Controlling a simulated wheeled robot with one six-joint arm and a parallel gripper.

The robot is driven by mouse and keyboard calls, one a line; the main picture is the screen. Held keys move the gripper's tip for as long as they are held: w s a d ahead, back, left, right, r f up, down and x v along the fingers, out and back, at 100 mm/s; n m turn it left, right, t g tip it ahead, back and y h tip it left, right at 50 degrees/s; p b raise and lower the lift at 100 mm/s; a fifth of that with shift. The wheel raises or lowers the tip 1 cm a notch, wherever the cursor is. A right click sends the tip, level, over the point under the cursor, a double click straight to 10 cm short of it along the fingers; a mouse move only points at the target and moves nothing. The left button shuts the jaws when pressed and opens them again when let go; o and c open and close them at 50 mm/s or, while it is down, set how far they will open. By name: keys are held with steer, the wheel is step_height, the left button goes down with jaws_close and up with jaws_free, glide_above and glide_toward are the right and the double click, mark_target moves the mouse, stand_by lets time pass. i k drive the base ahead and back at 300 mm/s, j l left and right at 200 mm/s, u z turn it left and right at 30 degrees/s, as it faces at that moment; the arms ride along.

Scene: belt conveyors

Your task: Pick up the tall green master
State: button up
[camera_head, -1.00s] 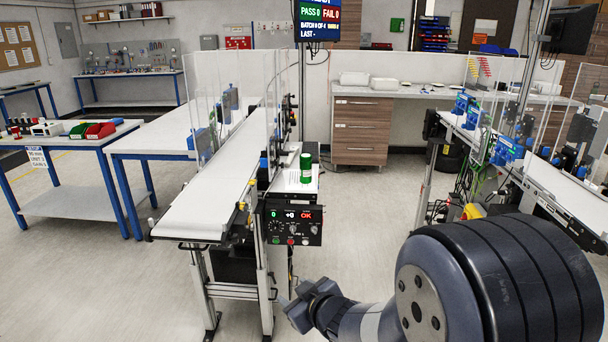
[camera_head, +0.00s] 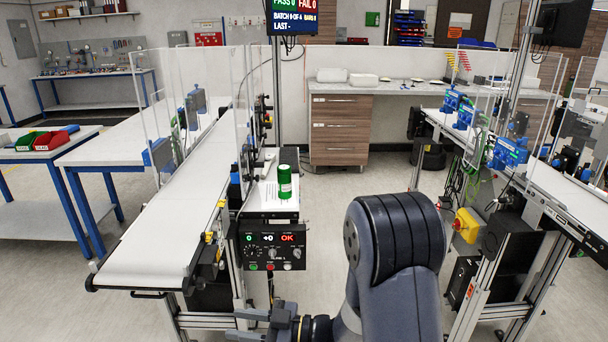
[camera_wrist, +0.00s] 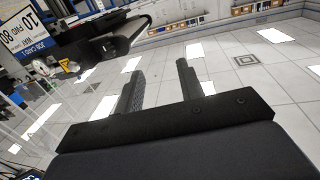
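The tall green master (camera_head: 285,182) is a green cylinder with a pale label band. It stands upright on a small white shelf (camera_head: 268,199) beside the left conveyor, above a control box, in the head view. My gripper (camera_head: 262,326) shows at the bottom edge of the head view, lower than the shelf and nearer to me, apart from the green master. In the wrist view, my gripper (camera_wrist: 160,85) has its two dark fingers spread with nothing between them, over floor tiles. The green master is not seen in the wrist view.
The left conveyor (camera_head: 170,235) has a clear panel along its side. The control box (camera_head: 270,247) sits below the shelf front. A right conveyor (camera_head: 560,185) carries blue devices. A drawer cabinet (camera_head: 338,140) stands behind. Floor is free between the conveyors.

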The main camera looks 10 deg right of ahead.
mark_target(284, 171)
steer(key=i+z, duration=0.2)
steer(key=i, duration=0.25)
steer(key=i+z, duration=0.15)
steer(key=i, duration=0.3)
steer(key=i+j+z, duration=0.2)
steer(key=i, duration=0.2)
steer(key=i+j+z, duration=0.15)
steer(key=i, duration=0.3)
